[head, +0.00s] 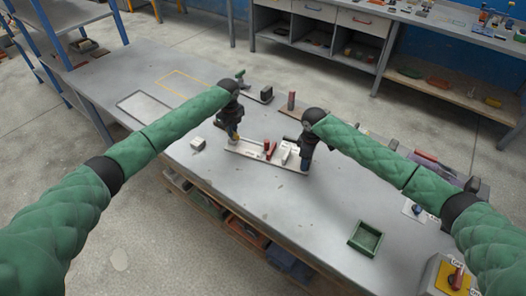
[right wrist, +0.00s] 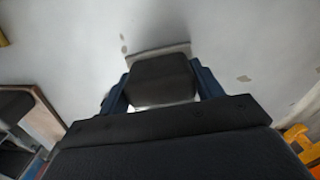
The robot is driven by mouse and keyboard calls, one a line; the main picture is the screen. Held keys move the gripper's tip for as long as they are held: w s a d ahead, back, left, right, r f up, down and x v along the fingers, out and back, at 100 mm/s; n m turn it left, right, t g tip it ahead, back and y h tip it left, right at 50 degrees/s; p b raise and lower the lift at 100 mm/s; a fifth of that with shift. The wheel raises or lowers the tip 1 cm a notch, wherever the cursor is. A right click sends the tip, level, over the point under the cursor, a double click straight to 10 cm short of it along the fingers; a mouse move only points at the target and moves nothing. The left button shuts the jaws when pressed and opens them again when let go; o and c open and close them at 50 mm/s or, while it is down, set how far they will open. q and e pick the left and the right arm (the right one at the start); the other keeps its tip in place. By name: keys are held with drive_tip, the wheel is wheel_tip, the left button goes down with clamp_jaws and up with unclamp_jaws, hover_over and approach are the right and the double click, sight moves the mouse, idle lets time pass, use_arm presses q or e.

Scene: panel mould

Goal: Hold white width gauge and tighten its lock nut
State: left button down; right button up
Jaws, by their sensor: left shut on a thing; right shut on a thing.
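The white width gauge (head: 262,158) is a long pale bar lying on the grey table, with red and white pieces along its middle. My left gripper (head: 233,138) points down at the gauge's left end and is shut there; its fingertips are small and partly hidden. My right gripper (head: 304,163) is at the gauge's right end. In the right wrist view its blue fingers (right wrist: 160,92) are shut on a dark block (right wrist: 160,78), with a pale bar just beyond it. I cannot tell for certain that this block is the lock nut.
A small white block (head: 198,144) lies left of the gauge. A green tray (head: 366,238) stands at the front right. A dark block on a plate (head: 265,95) and a brown upright piece (head: 291,101) stand behind. The table's front middle is clear.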

use_arm(q)
drive_tip(key=m, duration=1.2)
drive_tip(key=shift+m, duration=0.3)
idle(0.4)
drive_tip(key=c, duration=1.4)
unclamp_jaws()
drive_tip(key=shift+c, duration=0.2)
wheel_tip(320, 180, up, 12)
use_arm(e)
drive_tip(key=o, duration=1.4)
drive_tip(key=shift+c, duration=0.2)
